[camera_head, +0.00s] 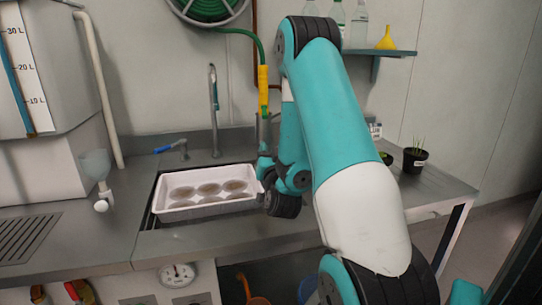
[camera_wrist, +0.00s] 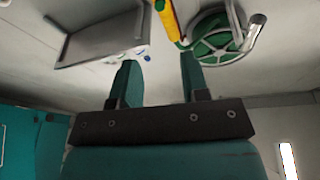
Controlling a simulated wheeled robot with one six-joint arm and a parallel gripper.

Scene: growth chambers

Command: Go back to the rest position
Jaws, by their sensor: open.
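My gripper (camera_wrist: 160,62) shows in the wrist view with its two teal fingers apart and nothing between them. In the head view my teal and white arm crosses the middle and right of the picture, bent down toward the counter. My wrist is beside the right end of a white tray, and my gripper's fingers cannot be made out there. A hose with a yellow spray handle (camera_head: 263,88) hangs just behind my wrist. The yellow handle also shows in the wrist view (camera_wrist: 167,18), beyond the fingertips.
The white tray (camera_head: 160,198) holds several round brown pots and sits over the sink. A tap (camera_head: 214,105) stands behind it. A green hose reel (camera_head: 207,8) is on the wall. A shelf (camera_head: 385,52) holds bottles and a yellow funnel (camera_head: 386,38). A potted seedling (camera_head: 415,160) stands right.

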